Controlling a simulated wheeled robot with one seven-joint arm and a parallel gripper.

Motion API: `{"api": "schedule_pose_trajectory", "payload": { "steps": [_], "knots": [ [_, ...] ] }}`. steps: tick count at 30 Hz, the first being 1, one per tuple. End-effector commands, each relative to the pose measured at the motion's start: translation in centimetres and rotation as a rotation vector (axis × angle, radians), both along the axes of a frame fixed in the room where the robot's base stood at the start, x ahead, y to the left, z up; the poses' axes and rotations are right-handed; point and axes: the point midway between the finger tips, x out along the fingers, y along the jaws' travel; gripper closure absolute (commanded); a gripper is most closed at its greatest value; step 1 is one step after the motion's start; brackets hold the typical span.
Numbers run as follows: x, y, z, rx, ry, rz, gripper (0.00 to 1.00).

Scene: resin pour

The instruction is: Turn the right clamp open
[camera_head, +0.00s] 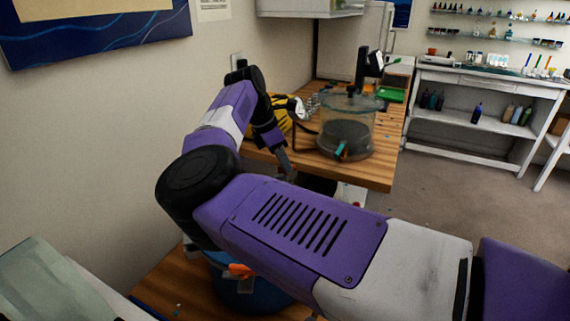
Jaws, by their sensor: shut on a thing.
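My gripper (286,168) points down in front of the wooden bench, and its fingertips pass out of sight behind my own purple arm. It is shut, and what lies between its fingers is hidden. A blue pot (245,296) stands low at the front, mostly covered by my arm. An orange clamp (240,271) shows at its visible left part. The right clamp is not visible; that side of the pot is behind my arm, below my gripper.
A wooden bench (378,172) holds a clear glass chamber (357,128) with a teal fitting, yellow-and-black gloves (280,118) and a green tray (391,94). A wooden surface (180,284) lies below. A white shelf unit (478,128) stands at the back right. Floor at right is clear.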

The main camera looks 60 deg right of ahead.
Motion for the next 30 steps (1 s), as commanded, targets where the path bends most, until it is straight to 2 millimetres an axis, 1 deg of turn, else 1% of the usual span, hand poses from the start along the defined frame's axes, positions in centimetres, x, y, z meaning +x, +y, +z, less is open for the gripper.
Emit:
{"api": "schedule_pose_trajectory", "payload": {
  "steps": [9,18,24,30],
  "knots": [
    [0.17,-0.29,0.15,0.000,-0.001,-0.297,1.00],
    [0.22,-0.40,0.14,0.001,-0.001,-0.554,1.00],
    [0.24,-0.46,0.10,0.000,-0.003,-0.678,1.00],
    [0.26,-0.44,0.09,0.001,-0.003,-0.753,1.00]
  ]
}}
